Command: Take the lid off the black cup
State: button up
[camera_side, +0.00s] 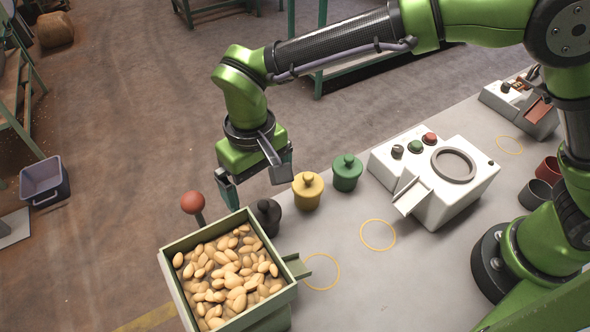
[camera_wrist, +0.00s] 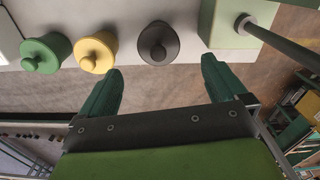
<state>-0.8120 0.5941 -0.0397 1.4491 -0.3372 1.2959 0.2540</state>
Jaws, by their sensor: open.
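The black cup (camera_side: 267,214) stands on the table beside the nut hopper, partly hidden behind the hopper's corner in the side view. Its dark round lid with a knob (camera_wrist: 158,43) is on it, seen from above in the wrist view. My gripper (camera_side: 258,182) is in the air above and behind the cup, near the table's far edge. In the wrist view its two green fingers (camera_wrist: 160,82) are spread apart with nothing between them. The black cup lies ahead of the fingertips, not touching them.
A yellow lidded cup (camera_side: 307,191) and a green lidded cup (camera_side: 346,173) stand in a row right of the black one. The hopper (camera_side: 171,262) full of nuts has a red-knobbed lever (camera_side: 193,203) close by. A white machine (camera_side: 460,200) stands farther right.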

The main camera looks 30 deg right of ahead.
aim_at(263, 203)
notch_tip(263, 203, down, 6)
jog(key=shift+s+d+r, duration=0.1)
jog(key=shift+s, duration=0.05)
dwell(0.3)
jog(key=c, duration=1.1)
